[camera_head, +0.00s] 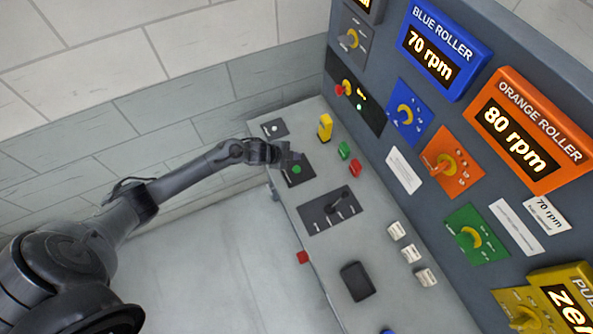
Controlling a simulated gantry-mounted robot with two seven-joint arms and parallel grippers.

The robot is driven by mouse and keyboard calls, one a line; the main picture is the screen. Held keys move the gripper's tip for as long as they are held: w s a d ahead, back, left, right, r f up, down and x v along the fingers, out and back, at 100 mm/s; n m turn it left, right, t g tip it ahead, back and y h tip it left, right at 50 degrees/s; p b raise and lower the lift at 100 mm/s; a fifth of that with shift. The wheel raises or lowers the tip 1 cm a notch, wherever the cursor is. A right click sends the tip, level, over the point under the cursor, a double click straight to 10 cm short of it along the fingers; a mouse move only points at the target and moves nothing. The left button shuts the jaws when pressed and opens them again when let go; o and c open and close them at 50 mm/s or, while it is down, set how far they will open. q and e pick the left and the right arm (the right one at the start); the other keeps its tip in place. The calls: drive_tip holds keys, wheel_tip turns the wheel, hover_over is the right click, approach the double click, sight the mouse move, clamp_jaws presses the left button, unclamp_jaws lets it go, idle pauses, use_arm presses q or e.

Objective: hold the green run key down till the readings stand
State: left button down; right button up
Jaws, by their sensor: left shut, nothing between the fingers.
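The green run key (296,169) is a small round green button on a dark plate (299,180) on the grey desk. My left gripper (288,156) is shut and empty. It reaches in from the left, with its tips at the upper edge of the dark plate, close to the green key. I cannot tell whether the tips touch it. The blue roller display (440,48) reads 70 rpm. The orange roller display (520,130) reads 80 rpm. My right gripper is not in view.
A lever plate (315,218), a yellow block (325,127), a green block (344,150) and a red block (355,167) are near the key. White buttons (411,253) and a black pad (357,281) lie nearer.

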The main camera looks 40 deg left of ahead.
use_arm(q)
drive_tip(key=b, duration=0.4)
hover_over(295, 170)
wheel_tip(295, 170, down, 5)
drive_tip(key=shift+s+r, duration=0.1)
drive_tip(key=shift+r, duration=0.05)
drive_tip(key=shift+f, duration=0.7)
drive_tip(key=shift+b, duration=0.3)
idle(0.3)
drive_tip(key=shift+f, duration=0.2)
idle(0.4)
drive_tip(key=shift+f, duration=0.25)
